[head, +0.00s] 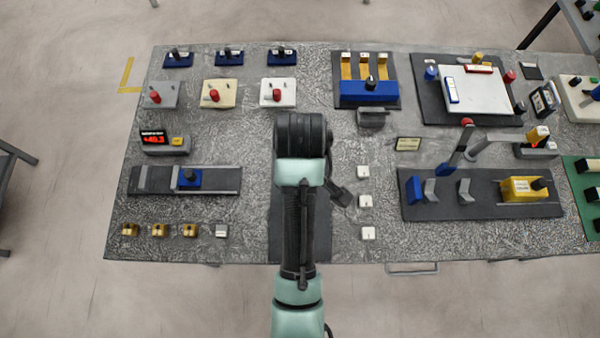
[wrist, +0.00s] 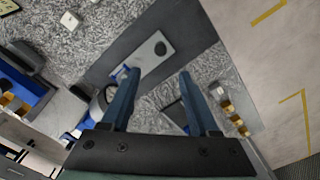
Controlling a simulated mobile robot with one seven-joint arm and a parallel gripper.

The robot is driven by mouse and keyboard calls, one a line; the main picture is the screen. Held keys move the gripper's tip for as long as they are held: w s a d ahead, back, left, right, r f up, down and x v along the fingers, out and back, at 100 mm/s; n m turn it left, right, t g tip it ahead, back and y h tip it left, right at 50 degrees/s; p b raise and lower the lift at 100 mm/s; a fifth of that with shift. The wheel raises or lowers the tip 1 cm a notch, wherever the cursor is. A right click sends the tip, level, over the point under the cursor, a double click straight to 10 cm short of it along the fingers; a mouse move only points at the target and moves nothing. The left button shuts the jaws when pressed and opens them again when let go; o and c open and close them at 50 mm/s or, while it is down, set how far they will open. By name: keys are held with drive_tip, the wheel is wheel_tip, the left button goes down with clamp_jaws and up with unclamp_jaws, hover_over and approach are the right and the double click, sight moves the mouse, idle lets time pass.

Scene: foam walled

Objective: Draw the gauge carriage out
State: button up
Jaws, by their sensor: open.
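The likely gauge carriage is a blue block with a black knob (head: 189,178). It sits on a dark rail (head: 222,181) with grey pieces, left of my arm. A small readout with red digits (head: 153,137) stands just behind the rail. In the wrist view the rail's end (wrist: 173,112) shows between my fingers, partly hidden by the right finger. My gripper (wrist: 158,77) is open and empty above the table, right of the rail. Beyond its fingertips is a pale plate with a black knob (wrist: 140,62) on a dark mat (head: 283,240); my arm hides this plate in the head view.
Several small gold blocks (head: 159,230) lie in front of the rail. White switch blocks (head: 365,201) stand right of my arm. Behind are pale boxes with red knobs (head: 219,93) and a blue holder (head: 369,94). A yellow block (head: 518,189) sits on a right-hand mat.

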drive_tip(key=f, duration=0.5)
drive_tip(key=f+p, duration=0.1)
drive_tip(key=f, duration=0.4)
drive_tip(key=shift+s+f, duration=0.2)
drive_tip(key=shift+f, duration=0.1)
drive_tip(key=shift+w+f, duration=0.1)
drive_tip(key=shift+f, duration=0.6)
clamp_jaws()
